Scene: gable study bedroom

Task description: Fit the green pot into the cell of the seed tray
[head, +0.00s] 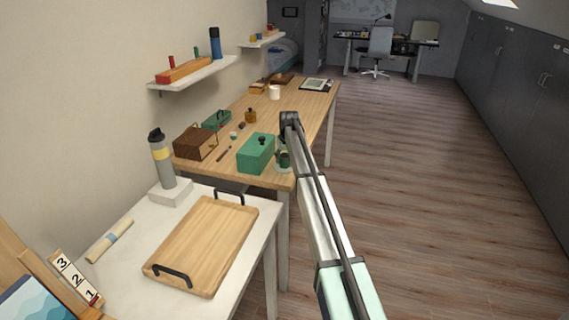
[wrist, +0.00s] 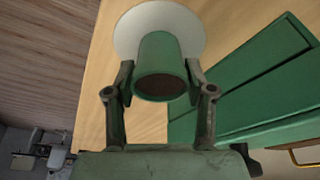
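The green pot (wrist: 158,58), a small cylinder with a dark brown inside, shows in the wrist view between the two fingers of my gripper (wrist: 160,75). The fingers press on its sides with no gap visible. In the head view my gripper (head: 284,148) is over the near right corner of the wooden table, with the pot (head: 284,160) small and partly hidden. A round white disc (wrist: 190,30) lies under or behind the pot; I cannot tell whether they touch. I cannot make out a seed tray with cells.
A green box with a dark knob (head: 255,155) stands close left of my gripper; it also shows in the wrist view (wrist: 250,80). A brown box (head: 195,143) and a smaller green box (head: 216,120) stand farther left. The nearer white table holds a wooden tray (head: 205,243).

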